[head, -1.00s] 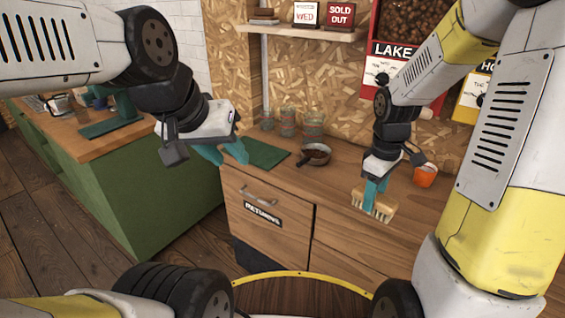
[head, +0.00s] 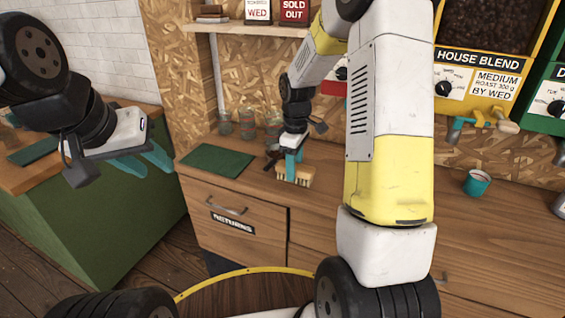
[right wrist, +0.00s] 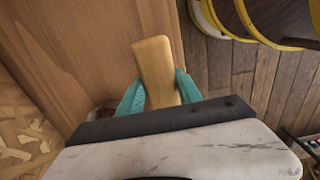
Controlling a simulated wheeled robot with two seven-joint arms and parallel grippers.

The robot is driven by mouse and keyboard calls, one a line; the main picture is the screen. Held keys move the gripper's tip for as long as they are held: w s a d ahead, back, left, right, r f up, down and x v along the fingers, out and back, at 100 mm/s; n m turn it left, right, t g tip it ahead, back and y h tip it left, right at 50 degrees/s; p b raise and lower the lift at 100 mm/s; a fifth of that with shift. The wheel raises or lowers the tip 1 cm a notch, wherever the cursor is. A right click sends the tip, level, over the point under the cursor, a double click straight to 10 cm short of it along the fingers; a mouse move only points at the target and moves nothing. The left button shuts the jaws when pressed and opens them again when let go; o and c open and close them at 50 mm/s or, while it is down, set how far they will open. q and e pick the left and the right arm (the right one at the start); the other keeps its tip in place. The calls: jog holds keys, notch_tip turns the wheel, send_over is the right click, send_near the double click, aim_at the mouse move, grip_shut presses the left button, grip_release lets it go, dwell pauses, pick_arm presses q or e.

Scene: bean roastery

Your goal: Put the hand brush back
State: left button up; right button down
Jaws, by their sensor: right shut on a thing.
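The hand brush (head: 294,176) has a pale wooden back and light bristles pointing down. My right gripper (head: 293,160) is shut on it and holds it over the wooden counter; I cannot tell whether the bristles touch the top. In the right wrist view the wooden brush back (right wrist: 157,65) sits between the two teal fingers. My left gripper (head: 146,162) is open and empty at the left, its teal fingers apart, away from the brush.
A green mat (head: 215,161) lies on the counter (head: 385,200) left of the brush, with glasses (head: 247,125) behind. A teal mug (head: 477,183) stands at the right. Bean dispensers (head: 482,72) hang on the wall. A RETURNS drawer (head: 225,215) is below. My right arm hides part of the counter.

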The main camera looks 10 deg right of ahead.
jog(key=shift+w+a+f, duration=0.1)
jog(key=shift+w+a, duration=0.05)
jog(key=shift+w, duration=0.9)
jog(key=shift+f, duration=1.7)
jog(key=shift+f, duration=0.15)
jog(key=c, duration=0.8)
grip_release()
